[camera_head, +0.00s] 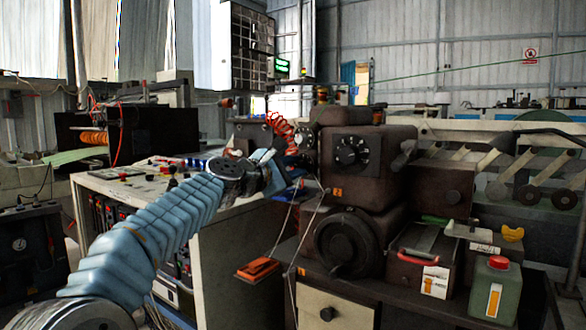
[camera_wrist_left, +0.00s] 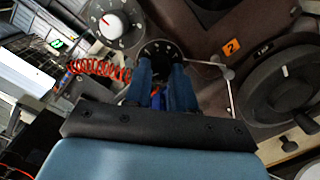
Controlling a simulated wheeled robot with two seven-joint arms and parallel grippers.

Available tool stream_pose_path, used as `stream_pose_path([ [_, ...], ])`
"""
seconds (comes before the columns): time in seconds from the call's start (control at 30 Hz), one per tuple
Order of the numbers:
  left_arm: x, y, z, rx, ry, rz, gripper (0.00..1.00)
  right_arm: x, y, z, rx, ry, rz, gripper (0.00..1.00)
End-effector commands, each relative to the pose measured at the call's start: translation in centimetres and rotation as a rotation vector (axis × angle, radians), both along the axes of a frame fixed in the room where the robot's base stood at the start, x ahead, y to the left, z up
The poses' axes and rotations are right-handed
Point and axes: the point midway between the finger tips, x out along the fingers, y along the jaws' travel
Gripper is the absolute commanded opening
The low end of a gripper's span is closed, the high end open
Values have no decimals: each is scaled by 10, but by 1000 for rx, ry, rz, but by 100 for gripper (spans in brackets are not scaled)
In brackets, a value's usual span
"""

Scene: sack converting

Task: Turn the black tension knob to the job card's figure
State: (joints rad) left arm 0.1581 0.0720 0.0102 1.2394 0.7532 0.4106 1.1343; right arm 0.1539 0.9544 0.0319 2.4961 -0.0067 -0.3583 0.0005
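In the left wrist view, a black round knob or dial (camera_wrist_left: 162,47) with white marks lies just beyond the tips of my left gripper (camera_wrist_left: 162,68). The two blue fingers stand a little apart and cover its lower part, so I cannot tell whether they touch it. In the head view, my left gripper (camera_head: 284,168) is at the left side of the brown machine and hides what is behind it. Another black knob (camera_head: 350,152) with a white-marked scale is on the machine's front. I cannot make out a job card. My right gripper is out of view.
A grey dial (camera_wrist_left: 113,22) with a red pointer sits beside the black one. A large black wheel (camera_head: 343,242) is lower on the machine. A red coiled hose (camera_head: 279,128) and thin white cords hang near the gripper. A green can (camera_head: 496,288) stands at the right.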

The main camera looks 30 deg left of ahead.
Motion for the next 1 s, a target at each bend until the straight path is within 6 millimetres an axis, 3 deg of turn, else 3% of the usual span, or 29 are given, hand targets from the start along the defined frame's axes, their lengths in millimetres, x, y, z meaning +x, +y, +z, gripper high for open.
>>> stream_pose_path([
  [0.1, 0, 0, -1, 0, 2, -1, 0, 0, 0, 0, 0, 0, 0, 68],
  [0.47, 0, -1, -1, 68, -3, -3, 0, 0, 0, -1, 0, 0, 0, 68],
  [1.0, 0, -1, 0, 443, -32, -5, 0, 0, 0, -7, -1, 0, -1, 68],
])
